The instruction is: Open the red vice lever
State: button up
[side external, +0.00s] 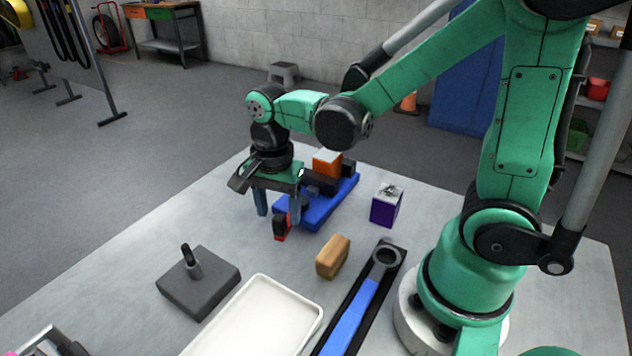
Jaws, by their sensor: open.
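A blue vice (327,206) stands on the table below my wrist, with dark jaws and an orange block (327,162) at its far end. A small red and black part (280,229), which looks like the vice lever, is at the vice's near left end. My gripper (278,214) points down over this end with its two fingers apart and nothing held between them. The lever's lower part shows just below and between the fingertips. Its upper part and the near end of the vice are partly hidden by my gripper. I cannot tell whether the fingers touch the lever.
A purple box (385,210) stands right of the vice. A tan block (333,257), a blue-handled ring wrench (350,318) on a black holder, a white tray (318,317) and a dark block with a peg (198,284) lie nearer. The table left of my gripper is clear.

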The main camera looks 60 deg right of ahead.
jog(key=shift+f, duration=1.35)
grip_shut()
dwell(0.5)
